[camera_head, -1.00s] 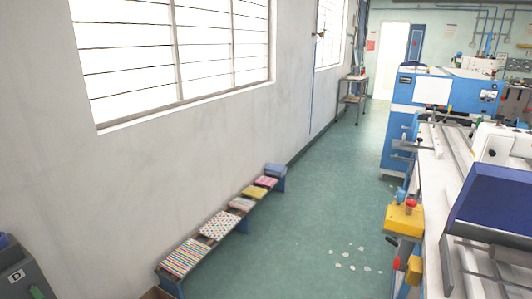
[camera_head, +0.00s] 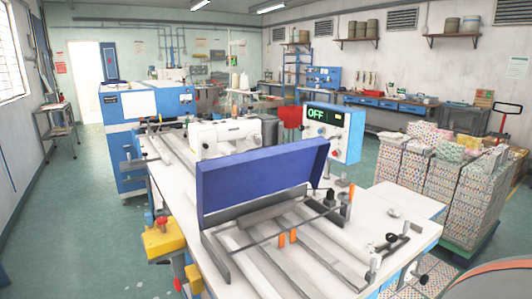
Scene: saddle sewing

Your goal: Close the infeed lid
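The infeed lid looks to be the dark blue rectangular panel (camera_head: 262,178) near the middle of the view. It stands raised and tilted above the infeed end of the white sewing machine table (camera_head: 165,180). Metal rails and two orange pegs (camera_head: 287,237) show uncovered in front of it. A white sewing head (camera_head: 232,134) is behind the lid, partly hidden by it. Neither of my grippers is in view.
A control box (camera_head: 332,131) with a display reading OFF stands behind the lid. A yellow box (camera_head: 167,238) juts from the table's left side. Stacks of printed goods (camera_head: 435,180) stand at the right. Green floor (camera_head: 85,215) is clear at the left.

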